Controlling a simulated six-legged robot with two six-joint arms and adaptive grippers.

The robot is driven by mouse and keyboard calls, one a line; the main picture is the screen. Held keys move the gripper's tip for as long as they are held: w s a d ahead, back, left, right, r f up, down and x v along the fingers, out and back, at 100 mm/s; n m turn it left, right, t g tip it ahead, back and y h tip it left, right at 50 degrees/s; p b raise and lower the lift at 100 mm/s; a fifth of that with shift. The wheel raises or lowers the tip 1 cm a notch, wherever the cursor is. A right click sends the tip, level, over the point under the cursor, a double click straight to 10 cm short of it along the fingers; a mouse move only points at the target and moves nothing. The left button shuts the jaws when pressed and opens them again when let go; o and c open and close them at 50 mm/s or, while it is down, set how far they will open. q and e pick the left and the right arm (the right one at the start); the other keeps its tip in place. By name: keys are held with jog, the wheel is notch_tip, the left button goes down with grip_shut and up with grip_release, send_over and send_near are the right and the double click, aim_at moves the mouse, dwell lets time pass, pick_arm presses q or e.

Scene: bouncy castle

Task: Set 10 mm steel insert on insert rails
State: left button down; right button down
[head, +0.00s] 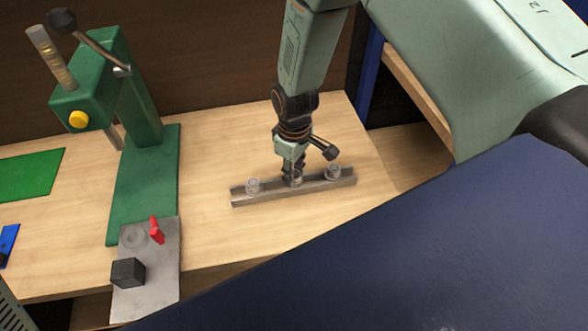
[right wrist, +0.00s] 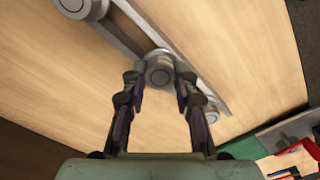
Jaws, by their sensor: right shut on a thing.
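The insert rails (head: 315,187) are a pair of parallel grey metal bars lying on the wooden bench. A round grey steel insert (right wrist: 159,74) is between the fingertips of my right gripper (head: 294,179). My right gripper points down and is shut on this insert, at the middle of the rails. The insert looks to be at the rails, but I cannot tell whether it rests on them. Similar inserts sit at the left end (head: 253,187) and right end (head: 333,172) of the rails. No size marking is readable. My left gripper is out of view.
A green press (head: 143,100) with a lever stands left on the bench. In front of it is a grey plate (head: 150,290) with a black block (head: 127,272) and a red clamp (head: 156,230). A green mat (head: 30,174) lies far left. Bare wood surrounds the rails.

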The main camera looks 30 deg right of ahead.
dwell(0.3)
jog(key=c, duration=1)
grip_release()
jog(key=shift+o, duration=0.2)
notch_tip(320, 180, up, 12)
